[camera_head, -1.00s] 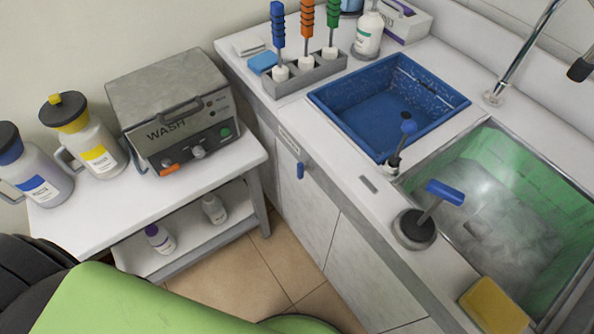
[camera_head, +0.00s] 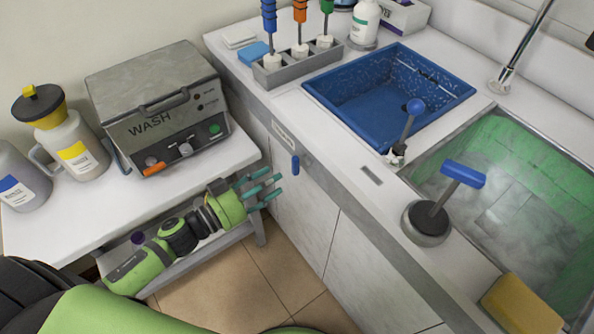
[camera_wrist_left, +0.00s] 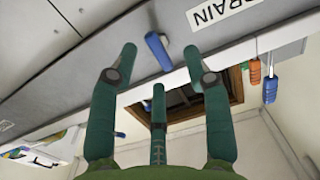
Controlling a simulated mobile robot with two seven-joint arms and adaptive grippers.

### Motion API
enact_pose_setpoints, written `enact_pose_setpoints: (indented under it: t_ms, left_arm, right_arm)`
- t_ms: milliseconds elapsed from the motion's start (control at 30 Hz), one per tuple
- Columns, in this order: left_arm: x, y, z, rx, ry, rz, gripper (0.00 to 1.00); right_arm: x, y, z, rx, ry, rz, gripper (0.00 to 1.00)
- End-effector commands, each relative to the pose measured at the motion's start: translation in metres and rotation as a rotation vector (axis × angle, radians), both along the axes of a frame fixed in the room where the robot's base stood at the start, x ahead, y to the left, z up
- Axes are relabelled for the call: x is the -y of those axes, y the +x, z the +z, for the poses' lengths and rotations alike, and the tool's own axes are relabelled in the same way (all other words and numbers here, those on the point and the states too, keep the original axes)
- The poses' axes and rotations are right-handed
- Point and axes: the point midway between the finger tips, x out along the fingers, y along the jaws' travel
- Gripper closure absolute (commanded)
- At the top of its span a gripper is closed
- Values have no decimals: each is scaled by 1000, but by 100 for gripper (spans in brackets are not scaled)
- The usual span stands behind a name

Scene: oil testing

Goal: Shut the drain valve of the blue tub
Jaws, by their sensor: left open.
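The blue tub (camera_head: 365,100) is set into the white counter. A blue handle (camera_head: 295,165) hangs upright on the counter's front face, below a small label plate (camera_head: 284,136). In the left wrist view the blue handle (camera_wrist_left: 158,52) shows beside a label reading "DRAIN" (camera_wrist_left: 218,10). My left gripper (camera_head: 268,187) is left of the handle and slightly lower, apart from it. In the wrist view its open, empty fingers (camera_wrist_left: 158,66) point towards the handle, which appears between the two upper fingertips. My right gripper is out of view.
A side table (camera_head: 45,230) with a grey WASH machine (camera_head: 155,100) and jugs stands left, close to my left arm. A sink (camera_head: 510,210), a blue-handled plunger (camera_head: 428,222), a blue-knobbed lever (camera_head: 407,125) and a yellow sponge (camera_head: 522,304) are right. Floor between is clear.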

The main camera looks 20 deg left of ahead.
Motion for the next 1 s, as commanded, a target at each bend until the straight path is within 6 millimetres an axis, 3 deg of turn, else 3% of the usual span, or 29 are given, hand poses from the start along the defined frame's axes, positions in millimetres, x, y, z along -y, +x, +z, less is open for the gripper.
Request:
enact_pose_setpoints:
  t_ms: [167, 533, 967, 1000]
  left_arm:
    - [14, 1, 17, 28, -18, -46, 51]
    - [45, 42, 17, 25, -20, -42, 51]
    - [53, 52, 15, 24, -18, -42, 51]
    - [53, 52, 15, 24, -18, -42, 63]
  right_arm:
    - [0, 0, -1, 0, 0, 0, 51]
    - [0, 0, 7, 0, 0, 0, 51]
    - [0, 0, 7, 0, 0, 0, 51]
    - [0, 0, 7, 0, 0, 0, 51]
